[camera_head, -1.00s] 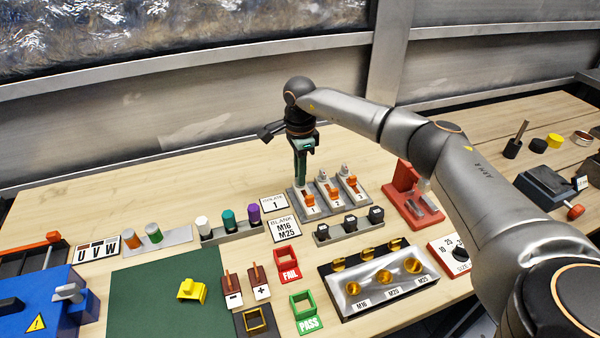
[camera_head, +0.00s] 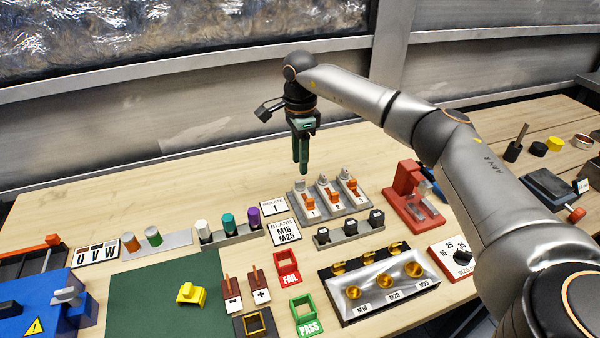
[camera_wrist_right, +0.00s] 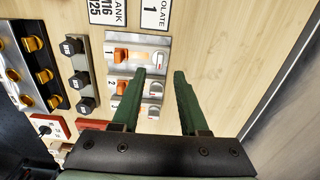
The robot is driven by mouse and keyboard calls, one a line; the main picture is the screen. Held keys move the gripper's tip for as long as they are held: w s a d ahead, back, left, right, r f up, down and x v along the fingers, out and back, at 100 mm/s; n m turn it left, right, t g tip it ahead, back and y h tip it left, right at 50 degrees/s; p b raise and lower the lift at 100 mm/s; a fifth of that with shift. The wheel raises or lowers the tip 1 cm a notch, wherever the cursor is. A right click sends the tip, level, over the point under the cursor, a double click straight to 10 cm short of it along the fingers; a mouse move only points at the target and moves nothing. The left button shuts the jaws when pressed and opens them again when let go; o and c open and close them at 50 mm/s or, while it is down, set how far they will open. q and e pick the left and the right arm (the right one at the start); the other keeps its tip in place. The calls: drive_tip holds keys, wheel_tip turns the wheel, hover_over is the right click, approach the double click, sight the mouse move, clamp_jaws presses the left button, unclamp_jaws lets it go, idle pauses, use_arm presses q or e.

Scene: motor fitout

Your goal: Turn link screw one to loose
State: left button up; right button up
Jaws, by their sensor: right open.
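The grey block of three numbered units (camera_head: 328,210) stands mid-bench, with an orange lever and a small grey knob on each unit. Unit one's orange lever (camera_head: 311,203) is at the left; it also shows in the right wrist view (camera_wrist_right: 120,55), with its grey knob (camera_wrist_right: 160,55) beside it. No part is labelled as a link screw. My right gripper (camera_head: 303,172) points down, empty, above the bench just behind unit one. In the right wrist view its two green fingers (camera_wrist_right: 160,75) are apart, with the units beyond and to their left. My left gripper is not in view.
A row of black knobs (camera_head: 349,229) stands in front of the units, and a red stand (camera_head: 407,209) is to their right. A white card (camera_head: 274,206) lies left of unit one. The bench behind the units is bare wood.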

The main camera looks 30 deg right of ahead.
sight(300, 180)
wheel_tip(300, 180, up, 7)
drive_tip(key=shift+f, duration=0.1)
idle(0.7)
